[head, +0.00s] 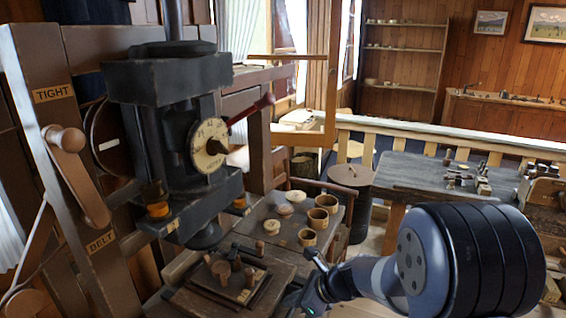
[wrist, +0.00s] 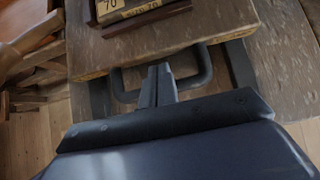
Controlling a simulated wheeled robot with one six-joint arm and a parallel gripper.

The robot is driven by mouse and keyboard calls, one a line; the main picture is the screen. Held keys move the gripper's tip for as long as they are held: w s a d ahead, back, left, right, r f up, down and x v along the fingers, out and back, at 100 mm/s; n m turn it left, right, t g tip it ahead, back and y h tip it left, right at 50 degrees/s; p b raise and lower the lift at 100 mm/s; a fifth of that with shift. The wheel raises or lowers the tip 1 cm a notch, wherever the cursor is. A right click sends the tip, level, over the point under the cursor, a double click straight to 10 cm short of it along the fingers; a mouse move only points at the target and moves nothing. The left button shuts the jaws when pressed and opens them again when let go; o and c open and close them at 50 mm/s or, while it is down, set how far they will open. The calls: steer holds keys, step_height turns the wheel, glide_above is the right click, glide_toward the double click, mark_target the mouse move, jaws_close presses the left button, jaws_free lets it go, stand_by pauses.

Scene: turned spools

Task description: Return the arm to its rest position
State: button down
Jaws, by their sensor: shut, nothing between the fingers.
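My gripper (wrist: 157,84) shows in the wrist view with its two dark fingers together and nothing between them. The fingertips lie in front of a dark bar handle (wrist: 206,72) at the edge of a worn wooden board (wrist: 225,28); I cannot tell whether they touch it. In the head view my arm reaches in from the lower right, and its far end is low in the middle, beside the press bench. The fingertips are hard to make out there.
A dark press (head: 170,80) with a round dial (head: 209,146) stands at left. Several wooden cups (head: 318,219) and discs sit on a small table (head: 275,211). A grey workbench (head: 400,178) is at right. A framed number plate (wrist: 130,8) tops the wrist view.

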steer(key=s+d+b, duration=0.1)
steer(key=s+d, duration=0.3)
steer(key=d, duration=0.3)
steer(key=s+d, duration=0.3)
steer(key=d, duration=0.5)
steer(key=v, duration=0.8)
steer(key=shift+d+r, duration=0.25)
steer(key=shift+r, duration=0.1)
steer(key=shift+s+a+f, duration=0.1)
steer(key=shift+s, duration=0.05)
